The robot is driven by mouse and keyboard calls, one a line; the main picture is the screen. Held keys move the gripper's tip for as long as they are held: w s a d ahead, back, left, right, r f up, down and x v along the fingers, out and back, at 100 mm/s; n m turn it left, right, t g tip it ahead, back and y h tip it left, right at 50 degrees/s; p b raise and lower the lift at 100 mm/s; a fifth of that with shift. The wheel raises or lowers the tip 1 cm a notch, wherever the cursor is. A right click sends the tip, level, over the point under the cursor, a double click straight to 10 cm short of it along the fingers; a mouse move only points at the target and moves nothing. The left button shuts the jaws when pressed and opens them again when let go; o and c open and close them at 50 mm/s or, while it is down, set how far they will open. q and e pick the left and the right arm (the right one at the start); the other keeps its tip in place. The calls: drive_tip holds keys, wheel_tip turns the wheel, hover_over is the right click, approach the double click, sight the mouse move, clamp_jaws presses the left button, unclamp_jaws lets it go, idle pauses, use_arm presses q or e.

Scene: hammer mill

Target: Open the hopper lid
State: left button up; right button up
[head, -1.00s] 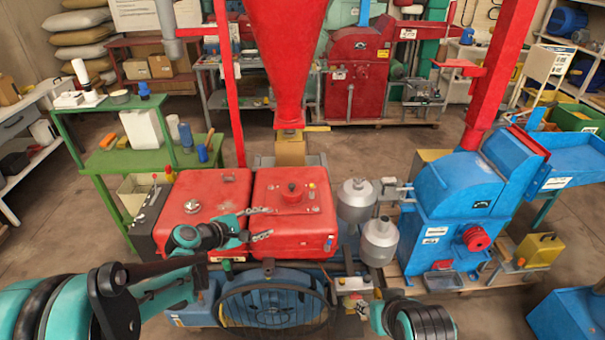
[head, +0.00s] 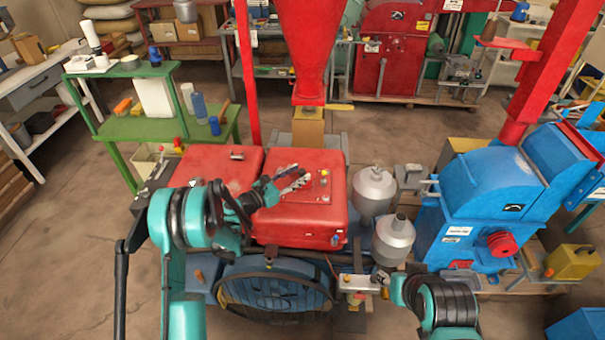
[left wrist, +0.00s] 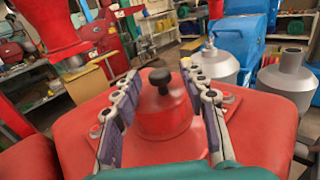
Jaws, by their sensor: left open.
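The lid is a round red cap (left wrist: 165,118) with a black knob (left wrist: 159,77), on top of a red tank (head: 292,222). In the left wrist view the cap stands upright and looks seated. My left gripper (head: 300,180) is over the tank top in the head view and hides most of the cap there. In the left wrist view the left gripper (left wrist: 165,80) is open, one finger on each side of the cap and knob. I cannot tell whether either finger touches it.
A second red tank (head: 222,166) adjoins on the left. Two grey metal canisters (head: 394,240) stand close on the right, with a blue mill (head: 480,205) beyond. A red funnel (head: 308,70) hangs behind the tanks. A green table (head: 150,125) stands at the left.

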use_arm(q)
drive_tip(key=shift+x, duration=1.1)
clamp_jaws()
drive_tip(key=shift+r, duration=0.2)
drive_tip(key=shift+w+r+n+g+y+p, duration=0.15)
drive_tip(key=shift+r+n+g+y+p, duration=0.15)
drive_tip(key=shift+r+n+p, duration=0.1)
drive_tip(key=shift+w+r+n+g+y+p, duration=0.45)
drive_tip(key=shift+r+n+g+p, duration=0.15)
drive_tip(key=shift+p, duration=0.45)
drive_tip(key=shift+w+r+n+g+y+p, duration=0.25)
drive_tip(key=shift+w+r+n+g+p, duration=0.2)
drive_tip(key=shift+n+g+p, duration=0.25)
drive_tip(key=shift+w+r+n+g+y+p, duration=0.15)
drive_tip(key=shift+w+n+g+y+p, duration=0.15)
drive_tip(key=shift+w+n+g+p, duration=0.25)
